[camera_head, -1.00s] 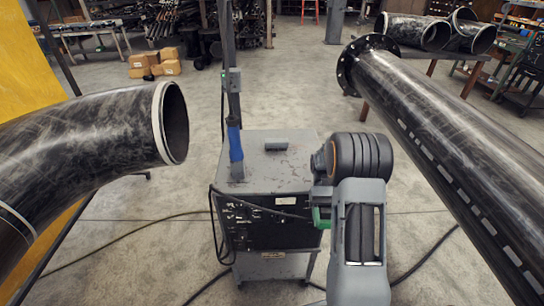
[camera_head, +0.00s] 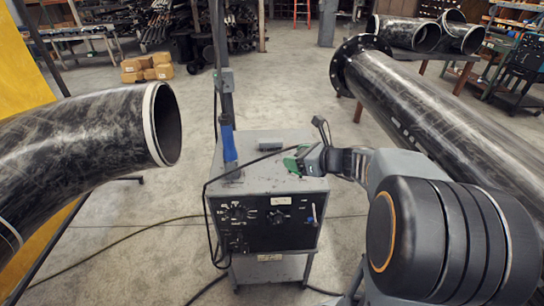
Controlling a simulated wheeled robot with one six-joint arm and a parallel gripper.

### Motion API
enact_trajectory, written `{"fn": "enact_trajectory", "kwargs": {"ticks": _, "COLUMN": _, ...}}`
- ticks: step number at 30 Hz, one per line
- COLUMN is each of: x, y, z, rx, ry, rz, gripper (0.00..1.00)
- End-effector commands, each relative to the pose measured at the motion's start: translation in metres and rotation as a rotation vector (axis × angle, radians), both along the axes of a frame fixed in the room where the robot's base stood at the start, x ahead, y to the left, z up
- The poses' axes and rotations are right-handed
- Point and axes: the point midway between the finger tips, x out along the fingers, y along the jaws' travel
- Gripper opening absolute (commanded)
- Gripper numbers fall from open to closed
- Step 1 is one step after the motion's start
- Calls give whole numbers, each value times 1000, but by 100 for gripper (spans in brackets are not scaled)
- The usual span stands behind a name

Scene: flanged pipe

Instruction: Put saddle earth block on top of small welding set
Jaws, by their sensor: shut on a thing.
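The small welding set (camera_head: 266,215) is a grey, scuffed box with knobs on its dark front, on a wheeled stand in the middle. My gripper (camera_head: 299,160) is at the right part of its top, reaching in from the right. It is shut on a small green piece (camera_head: 290,163), which I take to be the saddle earth block. The jaws hide most of this piece. I cannot tell whether it touches the top or hangs just above it.
A small grey cylinder (camera_head: 270,145) lies on the back of the set's top. A post with a blue sleeve (camera_head: 229,145) rises at its left. A curved pipe (camera_head: 85,140) is at left, a long flanged pipe (camera_head: 430,115) at right. Cables lie on the floor.

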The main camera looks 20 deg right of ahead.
Motion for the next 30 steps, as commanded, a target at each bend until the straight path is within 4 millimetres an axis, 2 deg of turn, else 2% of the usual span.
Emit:
{"fn": "enact_trajectory", "kwargs": {"ticks": 5, "x": 24, "y": -14, "z": -3, "rx": 2, "ry": 3, "rz": -36, "gripper": 13}}
{"fn": "enact_trajectory", "kwargs": {"ticks": 14, "x": 86, "y": -44, "z": -33, "rx": 1, "ry": 2, "rz": -33, "gripper": 13}}
{"fn": "enact_trajectory", "kwargs": {"ticks": 15, "x": 91, "y": -47, "z": -42, "rx": 3, "ry": 3, "rz": -34, "gripper": 13}}
{"fn": "enact_trajectory", "kwargs": {"ticks": 22, "x": 113, "y": -58, "z": -73, "rx": 0, "ry": 0, "rz": -33, "gripper": 13}}
{"fn": "enact_trajectory", "kwargs": {"ticks": 30, "x": 123, "y": -63, "z": -85, "rx": -1, "ry": -2, "rz": -33, "gripper": 13}}
